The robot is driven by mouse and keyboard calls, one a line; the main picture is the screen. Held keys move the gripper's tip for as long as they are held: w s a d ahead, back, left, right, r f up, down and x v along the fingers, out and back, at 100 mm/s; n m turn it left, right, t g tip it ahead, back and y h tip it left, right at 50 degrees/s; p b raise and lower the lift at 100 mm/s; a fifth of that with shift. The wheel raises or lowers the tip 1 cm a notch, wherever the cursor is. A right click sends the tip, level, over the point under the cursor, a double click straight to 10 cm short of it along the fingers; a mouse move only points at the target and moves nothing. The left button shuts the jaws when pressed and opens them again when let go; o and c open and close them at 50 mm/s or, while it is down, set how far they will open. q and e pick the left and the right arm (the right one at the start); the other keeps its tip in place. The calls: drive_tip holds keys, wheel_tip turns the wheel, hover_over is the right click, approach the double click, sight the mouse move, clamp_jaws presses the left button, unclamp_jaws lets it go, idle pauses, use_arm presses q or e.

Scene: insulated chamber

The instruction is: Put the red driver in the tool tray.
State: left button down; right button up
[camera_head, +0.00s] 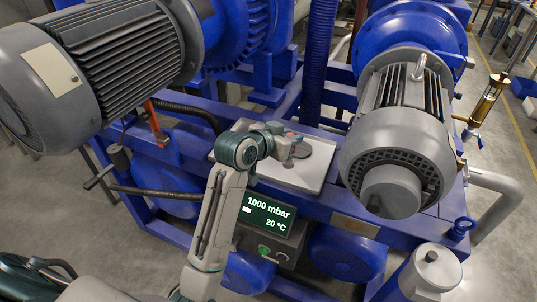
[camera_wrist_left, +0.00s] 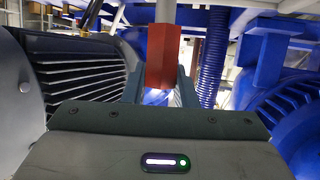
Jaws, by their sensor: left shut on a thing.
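In the left wrist view the gripper (camera_wrist_left: 161,88) is shut on the red driver (camera_wrist_left: 163,52). The driver's red faceted handle sits between the fingers, and a grey shaft runs up out of the picture. In the head view the driver is mostly hidden by the gripper, with only a bit of red showing. I cannot tell how high it is above the tray. My right gripper is not in view.
A large grey motor (camera_head: 398,140) stands close on the right, another (camera_head: 100,65) at the upper left. A display panel (camera_head: 268,214) is below the tray. A blue ribbed hose (camera_head: 318,60) rises behind it.

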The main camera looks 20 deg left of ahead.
use_arm(q)
wheel_tip(320, 180, up, 4)
drive_tip(key=w+m+g+h+b, duration=0.1)
drive_tip(key=w+m+h, duration=0.1)
drive_tip(key=w, duration=0.1)
wheel_tip(320, 180, down, 10)
drive_tip(key=p, duration=0.1)
drive_tip(key=shift+a+r+p, duration=0.15)
drive_tip(key=shift+p, duration=0.15)
drive_tip(key=c, duration=1.2)
unclamp_jaws()
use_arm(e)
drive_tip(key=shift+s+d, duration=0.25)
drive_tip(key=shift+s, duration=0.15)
use_arm(q)
drive_tip(key=shift+o, duration=0.2)
drive_tip(key=shift+r, duration=0.15)
drive_tip(key=b+v, duration=0.2)
drive_tip(key=v, duration=1)
drive_tip(key=shift+a, duration=0.2)
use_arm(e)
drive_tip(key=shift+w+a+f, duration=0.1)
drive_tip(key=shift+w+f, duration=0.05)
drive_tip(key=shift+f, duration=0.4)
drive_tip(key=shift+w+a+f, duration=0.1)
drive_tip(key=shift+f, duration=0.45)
